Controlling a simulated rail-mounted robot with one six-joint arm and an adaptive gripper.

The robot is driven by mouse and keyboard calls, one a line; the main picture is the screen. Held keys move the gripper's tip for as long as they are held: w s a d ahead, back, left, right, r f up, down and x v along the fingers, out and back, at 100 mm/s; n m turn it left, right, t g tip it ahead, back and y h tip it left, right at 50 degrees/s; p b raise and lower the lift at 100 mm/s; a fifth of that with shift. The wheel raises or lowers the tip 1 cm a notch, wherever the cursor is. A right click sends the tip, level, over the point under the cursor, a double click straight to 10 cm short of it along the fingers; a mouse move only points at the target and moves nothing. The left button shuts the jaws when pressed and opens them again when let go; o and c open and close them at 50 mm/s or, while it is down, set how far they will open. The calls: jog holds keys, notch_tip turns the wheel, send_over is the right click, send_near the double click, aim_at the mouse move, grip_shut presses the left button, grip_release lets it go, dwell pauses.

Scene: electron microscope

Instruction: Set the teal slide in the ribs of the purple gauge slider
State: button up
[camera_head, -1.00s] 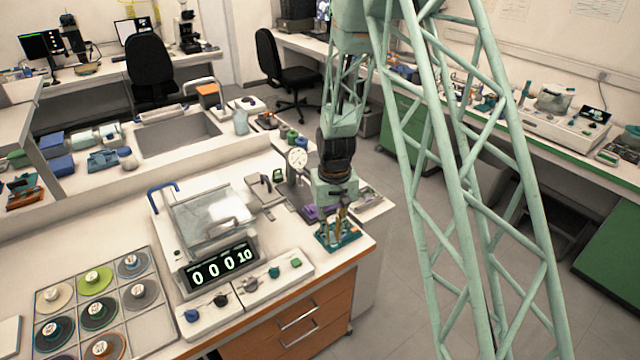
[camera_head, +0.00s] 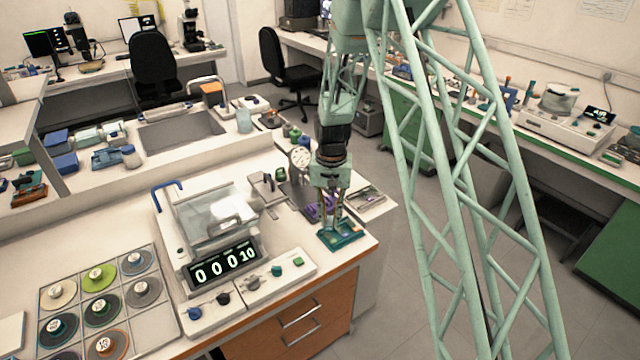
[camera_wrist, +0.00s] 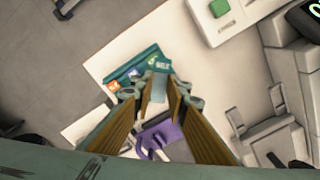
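My gripper (camera_head: 330,208) points down over the teal tray (camera_head: 343,240) at the bench's front right corner. In the wrist view its two long brown fingers come together towards their tips (camera_wrist: 159,84). A pale teal strip, which looks like the teal slide (camera_wrist: 159,90), fills the narrow gap between the tips. The purple gauge slider (camera_wrist: 163,138) lies below the fingers in that view. In the head view the slider (camera_head: 316,213) is partly hidden behind my gripper; its ribs are unclear.
The dial gauge (camera_head: 300,158) stands behind and left of my gripper. A clear-lidded instrument (camera_head: 212,215) and a digital display (camera_head: 224,267) stand to the left. A control strip with knobs (camera_head: 250,287) runs along the bench front. The floor lies open beyond the bench's right edge.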

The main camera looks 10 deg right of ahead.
jog(key=w+r+m, duration=0.3)
jog(key=w+m, duration=0.7)
jog(key=w, duration=0.4)
jog(key=shift+w+r+p, duration=0.15)
jog(key=shift+w+p, duration=0.25)
jog(key=shift+p, duration=0.05)
jog(key=shift+f, duration=0.2)
jog(key=shift+f+b, duration=1.4)
jog(key=shift+f, duration=1.8)
jog(key=shift+f, duration=0.35)
jog(key=o, duration=0.7)
notch_tip(320, 180, up, 12)
